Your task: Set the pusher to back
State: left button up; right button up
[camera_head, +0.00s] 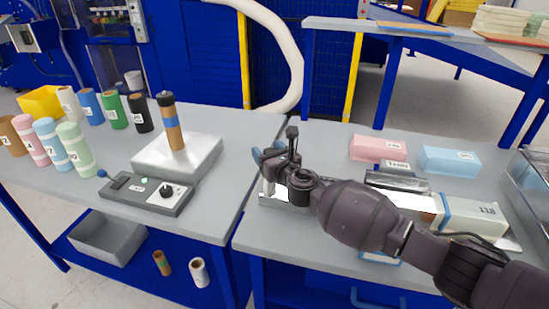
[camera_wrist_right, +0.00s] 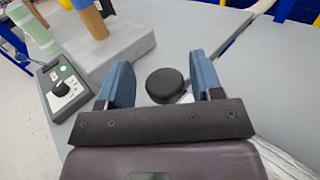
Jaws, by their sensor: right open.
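In the wrist view, a round black knob (camera_wrist_right: 167,85), apparently the pusher's handle, shows between my right gripper's blue fingers (camera_wrist_right: 163,80). A gap shows on both sides of it; I cannot tell how far below the fingertips it is. In the head view, my right gripper (camera_head: 268,152) is open over the left end of a bright metal fixture (camera_head: 275,195) on the right table. The gripper and arm hide much of the fixture, so the pusher's position along it is unclear. A long pale block (camera_head: 470,216) with a blue band lies at its right. My left gripper is out of view.
Pink (camera_head: 378,148) and light-blue (camera_head: 450,160) blocks lie behind my arm. A grey control box (camera_head: 146,193) with a black dial and a pale platform (camera_head: 178,157) bearing a roll stand on the left table. A gap separates the tables.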

jog(key=p+v, duration=0.1)
jog(key=v, duration=0.9)
jog(key=shift+s, duration=0.3)
